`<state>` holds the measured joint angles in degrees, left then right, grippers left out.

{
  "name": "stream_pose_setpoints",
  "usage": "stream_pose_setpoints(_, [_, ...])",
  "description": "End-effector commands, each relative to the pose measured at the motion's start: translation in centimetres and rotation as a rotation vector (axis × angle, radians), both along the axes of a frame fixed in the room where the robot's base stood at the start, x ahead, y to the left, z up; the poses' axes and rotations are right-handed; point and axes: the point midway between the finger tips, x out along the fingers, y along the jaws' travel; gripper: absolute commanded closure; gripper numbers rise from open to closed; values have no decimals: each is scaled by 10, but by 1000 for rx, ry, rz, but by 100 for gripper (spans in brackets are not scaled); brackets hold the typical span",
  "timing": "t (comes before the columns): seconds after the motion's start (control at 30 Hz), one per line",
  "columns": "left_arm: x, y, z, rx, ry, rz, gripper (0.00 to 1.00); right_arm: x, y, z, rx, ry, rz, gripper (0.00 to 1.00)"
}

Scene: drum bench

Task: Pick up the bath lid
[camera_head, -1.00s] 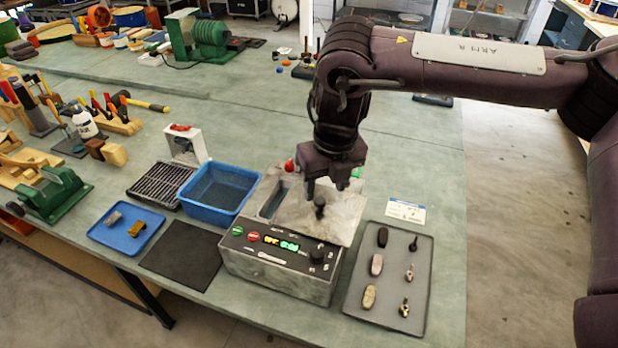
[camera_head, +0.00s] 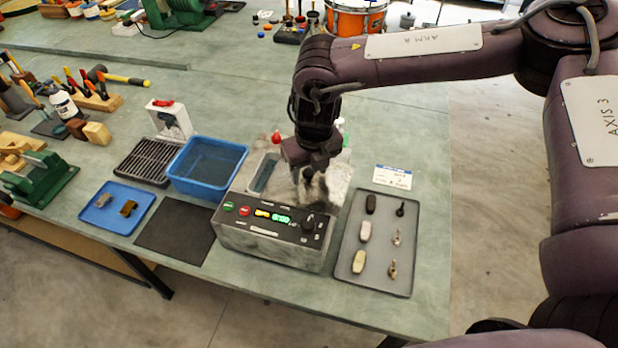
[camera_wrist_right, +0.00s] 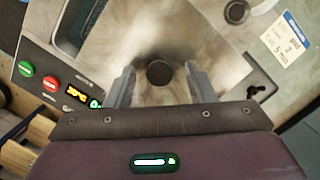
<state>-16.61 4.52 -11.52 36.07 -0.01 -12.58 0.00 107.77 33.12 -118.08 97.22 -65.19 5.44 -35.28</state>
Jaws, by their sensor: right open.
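The bath lid (camera_head: 335,186) is a grey metal plate lying over the right part of the bath, a grey metal box (camera_head: 265,243) with a control panel on its front. The lid's round dark knob (camera_wrist_right: 159,73) shows in the right wrist view between the two fingers. My right gripper (camera_head: 312,190) is open and low over the lid, with its fingers (camera_wrist_right: 158,84) on either side of the knob. In the head view the gripper mostly hides the knob. Whether the fingers touch the knob cannot be told. My left gripper is not in view.
A grey tray (camera_head: 343,272) with several small parts lies close on the right. A blue tray (camera_head: 95,217) and a dark mat (camera_head: 160,245) lie at the left front.

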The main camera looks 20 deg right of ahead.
Motion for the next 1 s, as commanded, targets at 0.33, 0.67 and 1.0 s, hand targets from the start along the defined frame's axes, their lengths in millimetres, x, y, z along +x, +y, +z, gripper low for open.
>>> stream_pose_setpoints(0.33, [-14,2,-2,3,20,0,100,0,0,1,1,0,0,88])
stream_pose_setpoints(0.67, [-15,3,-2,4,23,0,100,0,0,1,1,-1,0,100])
stream_pose_setpoints(1.0, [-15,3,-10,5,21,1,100,1,1,29,4,-5,-1,100])
